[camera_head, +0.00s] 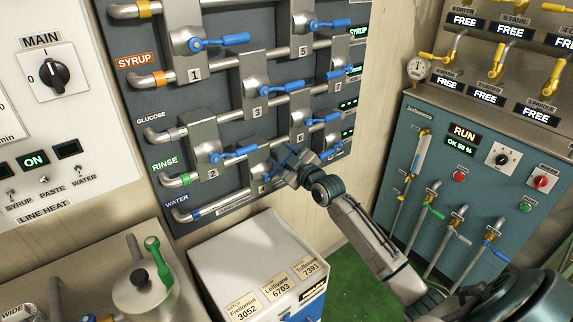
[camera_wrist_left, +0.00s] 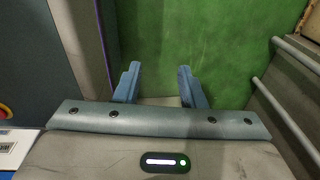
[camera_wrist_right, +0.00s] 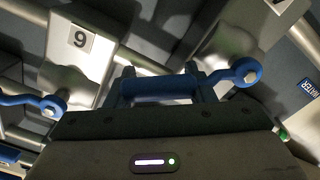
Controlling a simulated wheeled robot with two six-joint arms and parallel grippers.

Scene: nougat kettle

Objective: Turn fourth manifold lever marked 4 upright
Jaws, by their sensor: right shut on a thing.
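The fourth lever is blue, on a grey valve block (camera_head: 254,153) at the lower right of the manifold. Its round hub (camera_wrist_right: 246,72) shows at the right in the right wrist view, with the handle running left between my fingers. My right gripper (camera_head: 288,162) is shut on this handle. In the head view the gripper hides much of the lever, and its number plate is hard to read; the handle seems to slope up to the right. My left gripper (camera_wrist_left: 158,86) is open and empty above the green floor; it is outside the head view.
Other blue levers sit close by: lever 2 (camera_head: 232,155), lever 1 (camera_head: 222,41) and lever 6 (camera_head: 322,120), all lying roughly sideways. A white box (camera_head: 232,262) with labels stands below the manifold. A teal machine (camera_head: 440,150) stands at the right.

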